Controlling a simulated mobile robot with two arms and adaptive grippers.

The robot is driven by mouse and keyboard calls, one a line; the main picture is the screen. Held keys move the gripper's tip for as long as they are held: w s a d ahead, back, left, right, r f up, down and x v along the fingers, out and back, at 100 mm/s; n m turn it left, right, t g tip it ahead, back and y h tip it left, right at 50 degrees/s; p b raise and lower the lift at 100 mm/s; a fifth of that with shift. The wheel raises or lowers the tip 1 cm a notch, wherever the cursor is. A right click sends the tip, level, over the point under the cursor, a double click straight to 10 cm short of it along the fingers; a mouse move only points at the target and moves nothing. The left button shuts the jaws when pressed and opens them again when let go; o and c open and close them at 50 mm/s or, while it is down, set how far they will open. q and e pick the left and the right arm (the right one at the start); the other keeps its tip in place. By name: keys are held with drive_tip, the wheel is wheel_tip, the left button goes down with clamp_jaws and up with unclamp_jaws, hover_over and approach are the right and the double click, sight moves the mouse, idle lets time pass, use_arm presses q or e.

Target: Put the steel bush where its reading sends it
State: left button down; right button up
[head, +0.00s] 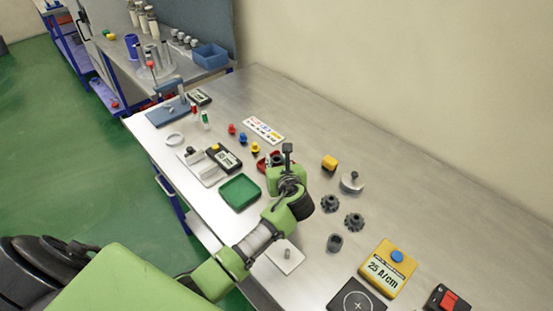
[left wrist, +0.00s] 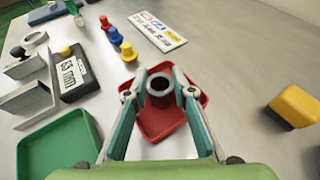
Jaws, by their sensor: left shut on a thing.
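The steel bush (left wrist: 160,88) is a short dark-grey ring, seen from above in the left wrist view between my left gripper's (left wrist: 160,95) fingertips. The gripper is shut on it. Behind and below it is the red tray (left wrist: 158,133); I cannot tell whether the bush touches the tray floor. In the head view my left arm largely hides the red tray (head: 263,163) and the bush. The green tray (head: 239,191) is empty, left of the red one. A measuring gauge (head: 223,158) with a lit display in mm stands beyond the green tray. My right gripper is not in view.
Red, blue and yellow pegs (left wrist: 114,36) stand near a printed card (head: 263,130). The table's back strip is clear.

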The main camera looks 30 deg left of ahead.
use_arm(q)
drive_tip(key=shift+f, duration=0.15)
drive_tip(key=c, duration=2)
unclamp_jaws()
drive_tip(key=b+v, duration=0.1)
drive_tip(key=v, duration=1.1)
drive_tip(key=shift+d, duration=0.1)
